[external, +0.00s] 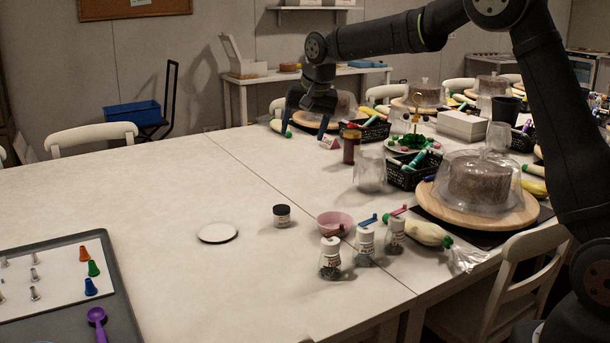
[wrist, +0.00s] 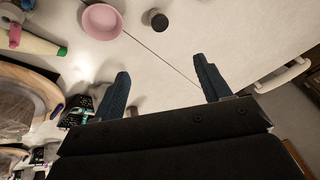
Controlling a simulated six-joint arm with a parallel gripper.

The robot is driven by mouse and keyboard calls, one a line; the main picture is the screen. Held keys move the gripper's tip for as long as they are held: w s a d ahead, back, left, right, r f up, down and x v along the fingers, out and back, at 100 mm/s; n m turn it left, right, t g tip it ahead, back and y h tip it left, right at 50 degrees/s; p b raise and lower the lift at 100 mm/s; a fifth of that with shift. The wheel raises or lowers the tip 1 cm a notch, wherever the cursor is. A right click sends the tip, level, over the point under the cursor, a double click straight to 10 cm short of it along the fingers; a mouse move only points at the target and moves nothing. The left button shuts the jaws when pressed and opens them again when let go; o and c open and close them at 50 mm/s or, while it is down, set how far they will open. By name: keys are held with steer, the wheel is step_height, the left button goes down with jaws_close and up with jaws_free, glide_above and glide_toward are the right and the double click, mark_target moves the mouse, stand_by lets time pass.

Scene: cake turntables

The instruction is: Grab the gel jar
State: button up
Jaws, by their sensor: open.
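A small jar with a black lid and a pale label, which looks like the gel jar (external: 282,216), stands upright on the white table, left of the pink bowl. In the wrist view a dark round lid, likely the same jar (wrist: 158,20), shows near the top edge, beyond the fingertips. My gripper (external: 307,124) is open and empty, pointing down over the far part of the table, well behind the jar. Its two blue fingers (wrist: 164,82) stand wide apart in the wrist view. My gripper touches no jar that I can make out.
A pink bowl (external: 335,223) and several shaker jars (external: 330,258) stand right of the jar. A white disc (external: 218,233) lies to its left. A red-brown jar (external: 351,146) and a clear container (external: 370,172) stand behind. The table's left middle is clear.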

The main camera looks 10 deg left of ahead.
step_height(320, 180, down, 5)
steer(key=w+m+g, duration=0.1)
steer(key=w+m, duration=0.2)
steer(key=m, duration=0.6)
steer(key=m+g+y, duration=0.1)
steer(key=m, duration=1.3)
glide_toward(283, 208)
steer(key=shift+m, duration=0.3)
steer(key=x, duration=0.5)
steer(key=shift+d+f, duration=0.2)
steer(key=shift+f, duration=0.15)
steer(key=shift+a+x, duration=0.1)
steer(key=shift+x, duration=1.3)
steer(key=shift+a+x, duration=0.15)
steer(key=shift+x, duration=1.2)
steer(key=shift+r, duration=0.15)
steer(key=c, duration=1.1)
